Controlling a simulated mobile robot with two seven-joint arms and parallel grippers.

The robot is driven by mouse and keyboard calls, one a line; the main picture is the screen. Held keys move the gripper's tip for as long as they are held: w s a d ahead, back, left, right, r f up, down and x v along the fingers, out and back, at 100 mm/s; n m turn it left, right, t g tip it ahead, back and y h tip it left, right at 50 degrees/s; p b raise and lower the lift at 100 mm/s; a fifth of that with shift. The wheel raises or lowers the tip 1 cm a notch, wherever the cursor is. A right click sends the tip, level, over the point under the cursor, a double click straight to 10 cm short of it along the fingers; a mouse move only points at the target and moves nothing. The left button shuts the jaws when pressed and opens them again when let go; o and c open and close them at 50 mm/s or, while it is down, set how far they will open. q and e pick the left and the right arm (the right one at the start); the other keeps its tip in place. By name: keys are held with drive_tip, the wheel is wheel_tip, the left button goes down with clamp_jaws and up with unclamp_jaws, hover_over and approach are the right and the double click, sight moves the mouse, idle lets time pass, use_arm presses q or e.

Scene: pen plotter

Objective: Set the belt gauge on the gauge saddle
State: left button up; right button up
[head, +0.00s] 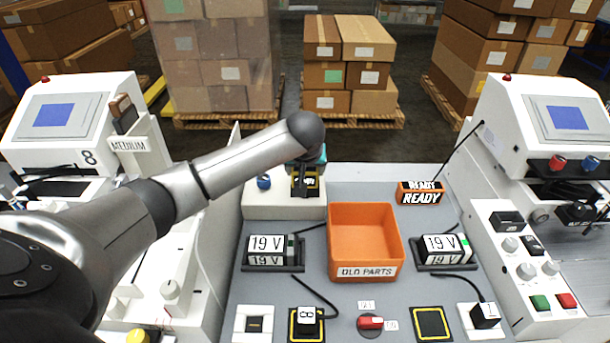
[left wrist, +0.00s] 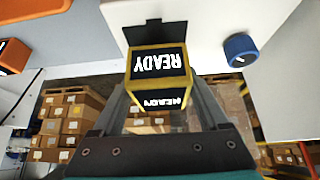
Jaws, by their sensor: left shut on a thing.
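The belt gauge (head: 306,184) is a small black box with yellow edges, and its face reads READY in the left wrist view (left wrist: 158,62). My left gripper (head: 305,174) is shut on it, with the two fingers on either side of it in the left wrist view (left wrist: 160,98). The gauge is at the white block (head: 284,207) at the back of the grey bench. A dark bracket (left wrist: 154,33), which looks like the gauge saddle, shows right beside the gauge in the left wrist view. I cannot tell whether the gauge is seated. My right gripper is not in view.
A blue knob (head: 264,182) is on the white block, left of the gauge. An orange OLD PARTS bin (head: 364,215) stands in front and to the right. An orange READY box (head: 421,194) is farther right. 19 V units (head: 266,249) flank the bin. White machines stand at both sides.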

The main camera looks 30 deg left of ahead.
use_arm(q)
drive_tip(key=shift+f, duration=0.7)
drive_tip(key=o, duration=1.4)
drive_tip(key=shift+f, duration=0.1)
drive_tip(key=shift+p+v, duration=0.9)
drive_tip(key=shift+v, duration=5.2)
